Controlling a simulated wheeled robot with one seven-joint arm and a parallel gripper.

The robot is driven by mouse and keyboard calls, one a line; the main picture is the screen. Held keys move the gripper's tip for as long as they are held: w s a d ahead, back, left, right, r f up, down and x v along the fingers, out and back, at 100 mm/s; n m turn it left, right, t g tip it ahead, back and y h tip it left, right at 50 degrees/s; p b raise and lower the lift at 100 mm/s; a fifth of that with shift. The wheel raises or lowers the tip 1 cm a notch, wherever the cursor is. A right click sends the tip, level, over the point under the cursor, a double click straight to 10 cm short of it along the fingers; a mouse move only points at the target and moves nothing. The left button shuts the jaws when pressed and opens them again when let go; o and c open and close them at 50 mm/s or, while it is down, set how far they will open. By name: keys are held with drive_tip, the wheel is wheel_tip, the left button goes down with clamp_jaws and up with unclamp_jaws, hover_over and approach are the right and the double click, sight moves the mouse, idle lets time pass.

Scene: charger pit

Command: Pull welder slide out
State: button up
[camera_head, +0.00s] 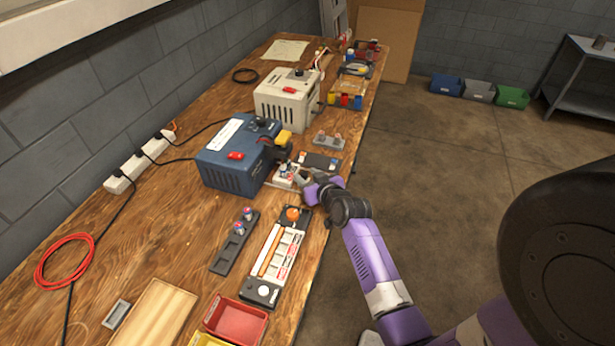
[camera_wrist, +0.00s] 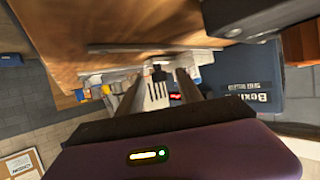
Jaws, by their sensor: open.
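The blue welder box (camera_head: 238,158) stands on the workbench with a red switch on its lower front and a black and yellow part on its right side. A small white slide unit (camera_head: 284,177) with dark pieces on top sits at the welder's right foot. My gripper (camera_head: 303,177) is low over the bench, just right of that unit. In the wrist view my gripper (camera_wrist: 160,92) is open, and a pale slotted piece with a black top (camera_wrist: 157,92) shows between the fingers. I cannot tell whether they touch it. The welder (camera_wrist: 245,85) is at right there.
A cream box (camera_head: 285,100) stands behind the welder. A grey tray with pegs (camera_head: 328,141) and a dark plate (camera_head: 320,161) lie close by. A black rack (camera_head: 232,245) and a fixture with an orange knob (camera_head: 277,255) are in front.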

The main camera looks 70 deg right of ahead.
clamp_jaws()
idle(1.4)
